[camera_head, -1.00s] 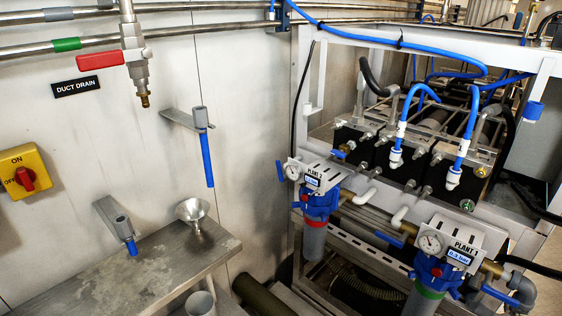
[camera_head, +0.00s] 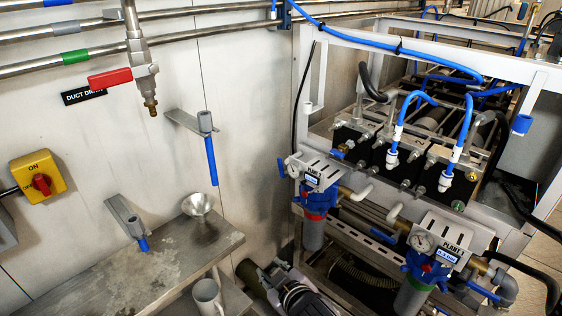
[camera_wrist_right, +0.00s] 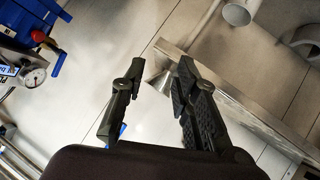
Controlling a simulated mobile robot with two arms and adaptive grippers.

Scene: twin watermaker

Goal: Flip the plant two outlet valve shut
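The plant two unit (camera_head: 318,178) is mounted on the white frame, with a gauge, a small display, a blue filter head and a grey bowl. A blue valve handle (camera_head: 281,168) stands at its left side, tilted a little from upright. In the right wrist view, a blue handle (camera_wrist_right: 57,62) is beside the gauge (camera_wrist_right: 35,77) at the left edge. My right gripper (camera_head: 284,276) is at the bottom of the head view, below and left of the unit. In the wrist view its two fingers (camera_wrist_right: 154,88) are apart and hold nothing. My left gripper is out of view.
The plant one unit (camera_head: 437,256) is at lower right. A metal shelf (camera_head: 160,268) with a funnel (camera_head: 197,204) and a mug (camera_head: 208,296) is left of my right gripper. Wall fittings with blue handles (camera_head: 211,160) are above. Clear wall lies between shelf and frame.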

